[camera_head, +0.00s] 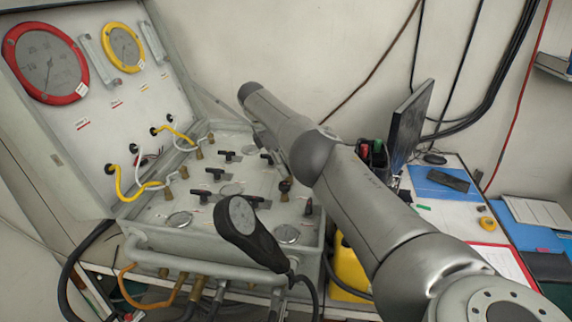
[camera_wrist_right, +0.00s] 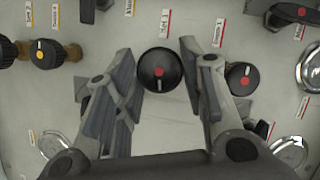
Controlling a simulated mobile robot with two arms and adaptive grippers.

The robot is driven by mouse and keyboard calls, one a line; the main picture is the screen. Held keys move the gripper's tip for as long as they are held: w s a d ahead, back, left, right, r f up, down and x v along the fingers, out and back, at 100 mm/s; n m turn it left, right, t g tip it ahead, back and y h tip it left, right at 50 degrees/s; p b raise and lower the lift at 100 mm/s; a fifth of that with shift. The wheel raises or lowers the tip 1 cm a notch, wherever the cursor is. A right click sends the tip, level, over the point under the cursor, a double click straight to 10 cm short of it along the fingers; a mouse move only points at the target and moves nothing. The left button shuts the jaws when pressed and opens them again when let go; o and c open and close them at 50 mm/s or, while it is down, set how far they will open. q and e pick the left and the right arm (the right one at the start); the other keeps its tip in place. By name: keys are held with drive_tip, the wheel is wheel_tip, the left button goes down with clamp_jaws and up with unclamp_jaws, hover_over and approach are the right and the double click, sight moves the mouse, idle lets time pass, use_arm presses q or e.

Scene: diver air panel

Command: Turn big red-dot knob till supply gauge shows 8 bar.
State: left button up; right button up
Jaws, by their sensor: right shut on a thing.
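The big black knob with a red dot (camera_wrist_right: 158,71) is in the middle of the wrist view, on the pale panel. My right gripper (camera_wrist_right: 157,82) is shut on it, one finger at each side. In the head view my right arm (camera_head: 345,180) reaches over the panel, and I cannot make out the gripped knob there. A large red-rimmed gauge (camera_head: 45,62) and a smaller yellow-rimmed gauge (camera_head: 124,48) sit on the raised lid. Their readings, and which is the supply gauge, are too small to tell. My left gripper is not in view.
A smaller red-dot knob (camera_wrist_right: 243,79) stands close right of my fingers. A yellow-marked knob (camera_wrist_right: 46,54) is at left. Several black valve handles (camera_head: 215,173) dot the panel. A black paddle-shaped thing (camera_head: 247,232) stands at the front edge. A monitor (camera_head: 409,123) stands right.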

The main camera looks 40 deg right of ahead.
drive_tip(key=shift+r, duration=0.1)
idle(0.6)
drive_tip(key=o, duration=1)
drive_tip(key=shift+n, duration=0.4)
